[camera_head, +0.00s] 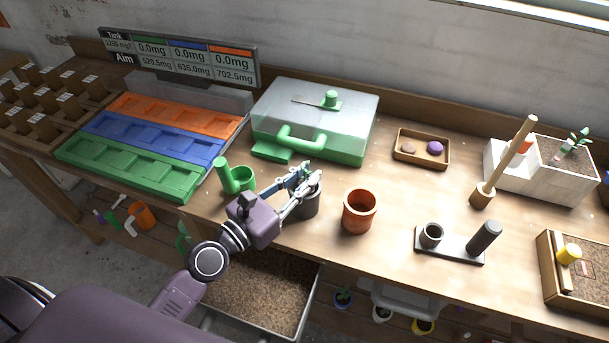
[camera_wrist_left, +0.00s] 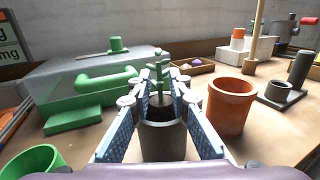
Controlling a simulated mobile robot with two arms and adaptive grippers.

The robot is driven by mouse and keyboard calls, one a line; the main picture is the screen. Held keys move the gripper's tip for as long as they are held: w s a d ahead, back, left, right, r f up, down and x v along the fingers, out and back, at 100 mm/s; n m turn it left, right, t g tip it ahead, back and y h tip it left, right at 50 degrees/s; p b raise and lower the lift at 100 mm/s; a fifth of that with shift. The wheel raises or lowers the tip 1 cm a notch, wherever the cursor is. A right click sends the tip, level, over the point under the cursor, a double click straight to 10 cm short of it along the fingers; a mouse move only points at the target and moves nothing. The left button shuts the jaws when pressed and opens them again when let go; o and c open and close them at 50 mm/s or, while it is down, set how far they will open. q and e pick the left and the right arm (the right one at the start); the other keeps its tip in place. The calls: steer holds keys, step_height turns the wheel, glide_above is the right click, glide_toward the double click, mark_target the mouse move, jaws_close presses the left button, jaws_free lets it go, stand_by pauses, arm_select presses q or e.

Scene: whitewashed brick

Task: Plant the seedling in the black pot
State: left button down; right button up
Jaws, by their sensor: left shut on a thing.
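The black pot (camera_head: 307,205) stands upright near the table's front edge, and it also shows in the left wrist view (camera_wrist_left: 164,146). My left gripper (camera_head: 300,180) reaches over it from the left. In the left wrist view the fingers are shut on a green seedling (camera_wrist_left: 158,86), which stands upright between the fingertips. The seedling is over the pot's mouth, with dark matter visible below it. I cannot tell whether its base touches the soil. In the head view the fingers largely hide the seedling. My right gripper is not in view.
An orange pot (camera_head: 359,212) stands close to the right, and a green watering cup (camera_head: 238,179) close to the left. A lidded green box (camera_head: 315,125) is behind. A white planter (camera_head: 540,185) stands at far right. Bare table lies beyond the orange pot.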

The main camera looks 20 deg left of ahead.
arm_select(q)
steer(key=shift+f+b, duration=0.65)
steer(key=shift+f, duration=0.2)
steer(key=c, duration=1.7)
jaws_free()
steer(key=shift+c, duration=0.2)
steer(key=shift+s, duration=0.1)
steer(key=shift+v, duration=1.95)
steer(key=v, duration=0.6)
steer(key=shift+s+a, duration=0.2)
steer(key=shift+s, duration=0.05)
steer(key=shift+s+a, duration=0.25)
steer(key=shift+s, duration=0.4)
